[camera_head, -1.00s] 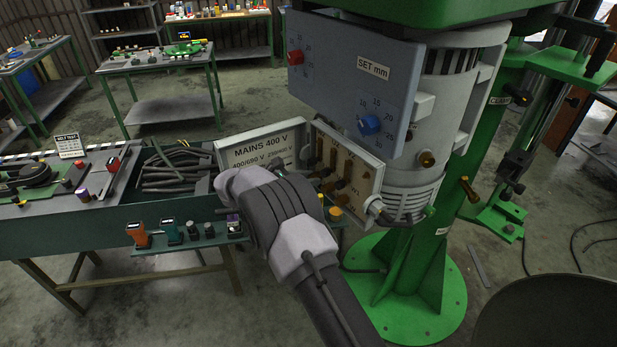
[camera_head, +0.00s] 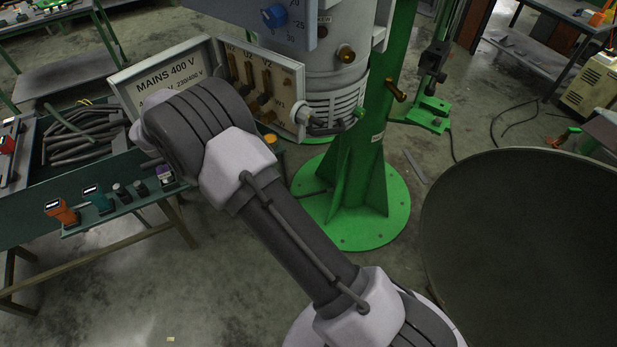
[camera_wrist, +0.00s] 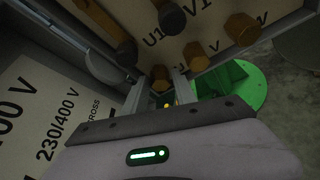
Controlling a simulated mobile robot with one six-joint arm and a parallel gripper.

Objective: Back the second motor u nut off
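The open motor terminal box (camera_head: 258,75) is on the grey motor, with two rows of brass posts and labels including U2 and W1. In the wrist view, labels U1 and V1 show on its cream board (camera_wrist: 215,38) beside brass nuts. One brass nut (camera_wrist: 160,73) appears between my fingertips. The second U nut cannot be told apart with certainty. My gripper (camera_wrist: 160,80) has its two fingers apart, pointing into the box; whether they touch the nut is unclear. In the head view my wrist hides the fingers.
The box's lid (camera_head: 165,75), marked MAINS 400 V, stands open at the left. A grey cable (camera_head: 335,127) leaves the box at the right. The green stand base (camera_head: 365,220) is below. A bench with tools (camera_head: 60,212) is left; a large dark round bowl (camera_head: 520,230) is right.

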